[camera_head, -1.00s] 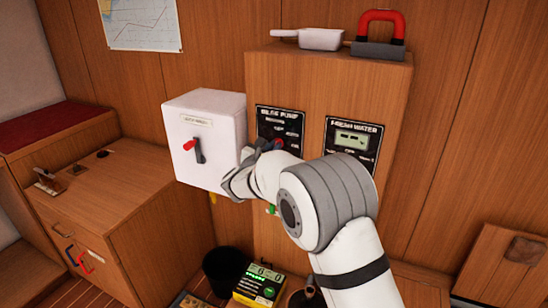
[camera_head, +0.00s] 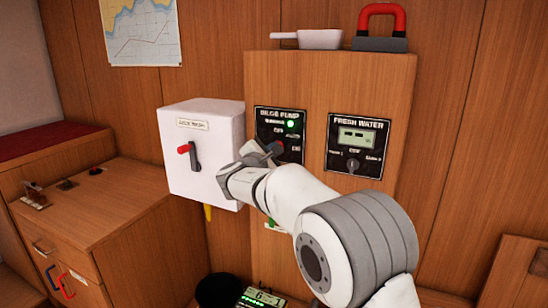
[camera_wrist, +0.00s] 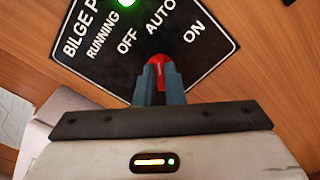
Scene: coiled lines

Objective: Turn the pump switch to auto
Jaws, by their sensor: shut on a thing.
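The bilge pump panel (camera_head: 268,120) is a black plate on the wooden cabinet front. It also fills the top of the wrist view (camera_wrist: 205,62), with the words OFF, AUTO and ON. The pump switch shows a red pointer (camera_wrist: 157,62) between my fingertips, its tip toward AUTO. My gripper (camera_wrist: 158,80) is shut on the switch, one grey finger on each side. In the head view my gripper (camera_head: 272,150) reaches the panel and hides most of the switch. A green running light (camera_head: 291,124) is lit on the panel.
A white box (camera_head: 185,160) with a red-tipped handle stands close left of my gripper. The fresh water panel (camera_head: 358,145) with its knob is to the right. A padlock-like red-and-grey object (camera_head: 380,30) and a white scoop (camera_head: 318,39) lie on the cabinet top.

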